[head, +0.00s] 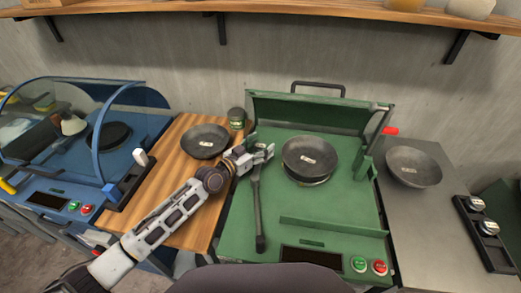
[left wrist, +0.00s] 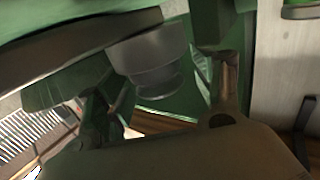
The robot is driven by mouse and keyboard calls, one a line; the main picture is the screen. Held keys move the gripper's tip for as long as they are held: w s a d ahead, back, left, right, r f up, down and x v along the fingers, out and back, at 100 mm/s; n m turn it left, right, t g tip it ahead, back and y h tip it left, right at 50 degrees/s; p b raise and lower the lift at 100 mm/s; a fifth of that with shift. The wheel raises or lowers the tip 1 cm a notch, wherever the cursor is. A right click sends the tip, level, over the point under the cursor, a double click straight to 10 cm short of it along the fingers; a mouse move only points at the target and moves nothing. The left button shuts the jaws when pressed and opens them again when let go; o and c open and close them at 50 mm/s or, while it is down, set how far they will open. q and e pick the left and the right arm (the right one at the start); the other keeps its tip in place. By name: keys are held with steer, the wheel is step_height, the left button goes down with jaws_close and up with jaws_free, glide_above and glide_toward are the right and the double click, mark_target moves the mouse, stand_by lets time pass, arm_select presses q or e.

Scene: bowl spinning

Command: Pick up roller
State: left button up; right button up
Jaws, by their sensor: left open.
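A long dark tool that looks like the roller (head: 260,215) lies on the green machine (head: 345,205), left of its mounted bowl. Its lower end is near the front of the machine, and its upper end is close to my left gripper (head: 262,152). My left gripper is open, at the machine's left side, just left of the dark bowl (head: 310,157) on the spindle. In the left wrist view a dark bowl edge (left wrist: 60,45) and a grey round spindle part (left wrist: 150,60) show close up. I cannot tell whether the gripper touches the roller. My right gripper is out of view.
A second dark bowl (head: 205,141) sits on the wooden board (head: 185,225), with a small green jar (head: 236,118) behind it. Another bowl (head: 413,167) rests on the grey counter at right. A blue machine with a clear cover (head: 120,95) stands at left. A shelf runs above.

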arm_select(q)
steer(key=shift+c, duration=0.2)
steer(key=shift+r, duration=0.1)
jaws_close()
stand_by(0.4)
